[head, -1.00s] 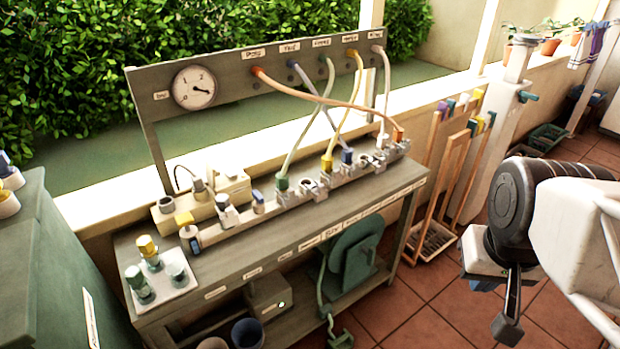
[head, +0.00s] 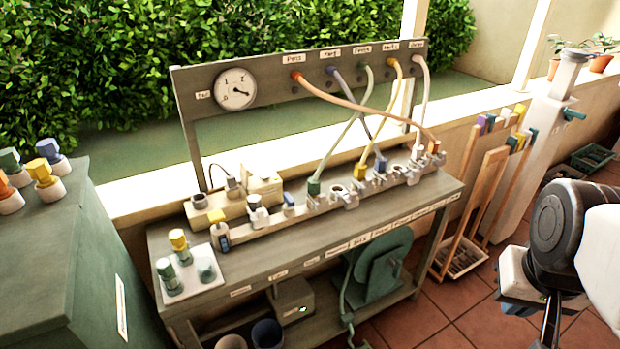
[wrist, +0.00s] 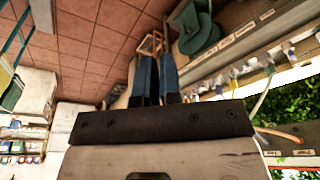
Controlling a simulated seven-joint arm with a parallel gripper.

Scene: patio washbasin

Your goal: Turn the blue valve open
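In the head view a grey bench carries a row of metal valves and fittings (head: 345,192). A small blue-topped piece (head: 288,200) stands on its left part, and a blue hose connector (head: 380,163) sits farther right. Another blue-topped knob (head: 48,150) is on the green cabinet at the left. I cannot tell which is the blue valve. My gripper (head: 548,330) is at the lower right, well away from the bench, and cut off by the frame edge. The wrist view shows its two blue fingers (wrist: 157,58) close together, with nothing visible held; their exact gap is unclear.
A panel with a gauge (head: 235,90) and several hoses stands behind the bench (head: 330,245). A green hose reel (head: 383,262) is on the lower shelf. A wooden rack (head: 480,205) stands right of the bench. Tiled floor (head: 440,318) in front is open.

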